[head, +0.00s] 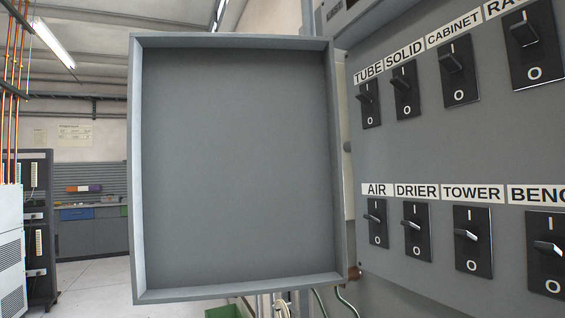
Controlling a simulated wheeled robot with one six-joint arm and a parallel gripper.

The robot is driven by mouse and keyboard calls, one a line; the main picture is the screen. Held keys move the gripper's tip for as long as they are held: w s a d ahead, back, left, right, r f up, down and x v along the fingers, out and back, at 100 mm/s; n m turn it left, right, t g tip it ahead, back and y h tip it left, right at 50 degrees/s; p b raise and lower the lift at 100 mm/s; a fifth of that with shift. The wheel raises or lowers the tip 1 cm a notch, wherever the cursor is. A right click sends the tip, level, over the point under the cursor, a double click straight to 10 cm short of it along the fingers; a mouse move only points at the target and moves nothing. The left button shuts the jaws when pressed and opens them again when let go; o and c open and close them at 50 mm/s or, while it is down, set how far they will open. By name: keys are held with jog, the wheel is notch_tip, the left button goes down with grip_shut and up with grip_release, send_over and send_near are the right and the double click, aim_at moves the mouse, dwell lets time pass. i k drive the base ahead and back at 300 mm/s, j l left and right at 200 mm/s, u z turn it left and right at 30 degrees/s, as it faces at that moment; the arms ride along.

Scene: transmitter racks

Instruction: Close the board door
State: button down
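The board door (236,165) is a grey, shallow, tray-like panel with a raised rim. It stands open, swung out to the left of the board, with its inner face toward me. Its right edge is at the left side of the grey switch board (420,160). The board carries two rows of black lever switches with white labels, among them TUBE, SOLID, CABINET, AIR, DRIER and TOWER. A brown knob-like part (354,273) shows by the door's lower right corner. My gripper is not in view.
A black rack (38,225) and a pale cabinet (10,265) stand at the far left. A workbench (92,230) is at the back. A green bin (222,311) and cables (320,302) show below the door. The floor (95,290) left of the door looks clear.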

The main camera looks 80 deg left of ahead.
aim_at(235, 179)
jog(key=k+j+z, duration=0.15)
jog(key=j, duration=0.3)
jog(key=k+j+z, duration=0.15)
jog(key=j, duration=0.3)
jog(key=k+j+z, duration=0.15)
jog(key=k+j, duration=0.15)
jog(key=j, duration=0.15)
jog(key=k+j+z, duration=0.15)
jog(key=j, duration=0.25)
jog(key=k+j, duration=0.35)
jog(key=j, duration=0.15)
jog(key=k+j, duration=0.3)
jog(key=j, duration=0.15)
jog(key=k+j, duration=0.35)
jog(key=j, duration=0.15)
jog(key=k+j, duration=0.3)
jog(key=j, duration=0.15)
jog(key=k+j+z, duration=0.25)
jog(key=i+l, duration=0.05)
